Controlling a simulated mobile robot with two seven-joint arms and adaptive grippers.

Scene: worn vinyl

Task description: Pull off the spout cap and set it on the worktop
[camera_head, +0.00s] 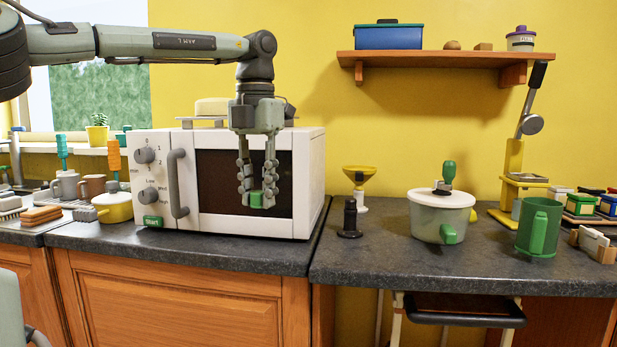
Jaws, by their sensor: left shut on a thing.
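My left gripper (256,198) hangs pointing down in front of the white microwave. Its fingers are shut on a small green piece, which looks like the spout cap (256,201). The piece is held clear above the worktop (225,250). A pale tub with a white lid (430,215) stands on the right part of the worktop. It has a green spout-like part (447,234) low on its front and a green and black knob on top. My right gripper is not in view.
The microwave (310,190) stands right behind the gripper. A black bottle-shaped item (350,218), a yellow funnel (359,173) and a green mug (540,228) stand to the right. Bare worktop lies along the front edge. A wooden shelf (435,58) hangs above.

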